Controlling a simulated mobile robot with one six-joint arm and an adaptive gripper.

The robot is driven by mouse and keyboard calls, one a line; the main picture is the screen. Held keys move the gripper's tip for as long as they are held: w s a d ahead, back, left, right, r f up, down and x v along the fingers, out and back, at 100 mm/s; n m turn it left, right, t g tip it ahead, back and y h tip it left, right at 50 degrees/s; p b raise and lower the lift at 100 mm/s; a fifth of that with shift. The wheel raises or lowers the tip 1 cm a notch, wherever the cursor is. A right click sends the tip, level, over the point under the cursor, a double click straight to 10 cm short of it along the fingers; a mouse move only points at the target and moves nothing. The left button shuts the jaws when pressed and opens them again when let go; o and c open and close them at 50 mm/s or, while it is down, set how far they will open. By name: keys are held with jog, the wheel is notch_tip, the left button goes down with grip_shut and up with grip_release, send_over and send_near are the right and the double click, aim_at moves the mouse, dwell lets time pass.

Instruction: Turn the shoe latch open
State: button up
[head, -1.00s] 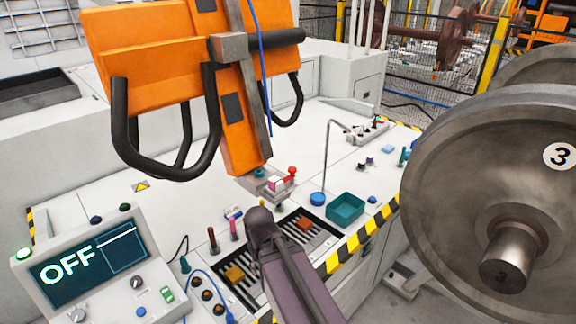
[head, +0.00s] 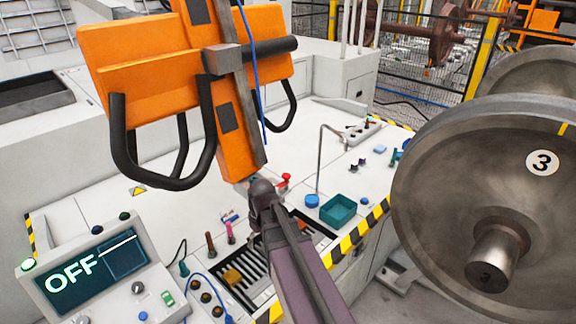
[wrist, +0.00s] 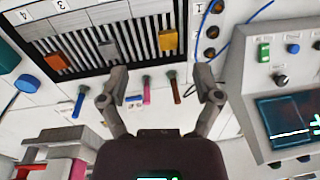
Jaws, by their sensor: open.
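A red-handled part (head: 284,180), which looks like the shoe latch, stands on the bench just below the lower end of the orange shoe frame (head: 235,140). My arm's end partly covers it in the head view. In the wrist view a red and grey block assembly (wrist: 62,152) at the lower left seems to be the same fixture; its latch position cannot be told. My gripper (wrist: 162,84) is open and empty, its two fingers spread above the bench. In the head view the fingertips are hidden behind my wrist.
A slatted tray (wrist: 85,55) holds orange and yellow blocks. Blue, pink (wrist: 147,92) and brown upright handles stand beside it. A control panel (head: 95,265) reading OFF is at the left, a teal bin (head: 338,209) to the right, and a large wheelset (head: 480,190) at the far right.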

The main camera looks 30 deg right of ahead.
jog(key=w+d+r+n+y+p, duration=0.2)
jog(key=w+d+r+n+p, duration=0.3)
jog(key=w+d+r+p, duration=0.6)
jog(key=n+t+y+p, duration=0.1)
jog(key=n+t+p, duration=0.1)
jog(key=n+p, duration=0.35)
send_near(287, 175)
jog(key=w+v, duration=0.1)
jog(key=v, duration=0.4)
jog(key=shift+s+f+m, duration=0.15)
jog(key=shift+s+m, duration=0.15)
jog(key=shift+m, duration=0.05)
jog(key=shift+f, duration=0.1)
jog(key=b+x, duration=1.2)
jog(key=x, duration=0.1)
jog(key=shift+a+f, duration=0.2)
